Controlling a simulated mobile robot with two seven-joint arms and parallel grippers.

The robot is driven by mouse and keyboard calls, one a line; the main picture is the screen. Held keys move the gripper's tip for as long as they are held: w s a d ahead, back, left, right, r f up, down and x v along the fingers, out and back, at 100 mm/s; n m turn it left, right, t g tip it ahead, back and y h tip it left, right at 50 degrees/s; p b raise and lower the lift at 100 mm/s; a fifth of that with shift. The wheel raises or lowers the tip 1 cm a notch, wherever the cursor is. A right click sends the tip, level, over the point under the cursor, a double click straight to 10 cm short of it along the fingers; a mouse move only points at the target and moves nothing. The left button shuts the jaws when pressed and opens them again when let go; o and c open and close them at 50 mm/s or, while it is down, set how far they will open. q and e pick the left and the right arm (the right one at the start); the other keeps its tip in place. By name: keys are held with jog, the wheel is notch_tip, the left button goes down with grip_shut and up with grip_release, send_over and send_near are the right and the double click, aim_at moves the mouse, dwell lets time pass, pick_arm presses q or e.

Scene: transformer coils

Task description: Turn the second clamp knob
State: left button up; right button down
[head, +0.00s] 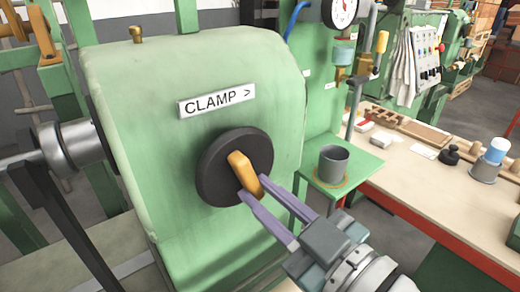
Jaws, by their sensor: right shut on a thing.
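The clamp knob is a round black disc (212,172) with an orange grip bar (240,165) across its middle. It sits on the front of a pale green machine housing (170,80), below a white label (217,101) reading "CLAMP >". The bar leans, its top to the left and its lower end to the right. My right gripper (255,194) comes from the lower right and is shut on the bar's lower end, a finger on each side. My left gripper is not in view.
A grey cup (333,164) stands on a small green shelf (358,170) right of the housing. A metal shaft (68,147) is at the left.

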jog(key=c, duration=0.8)
grip_release()
jog(key=shift+o, duration=0.2)
jog(key=v, duration=1)
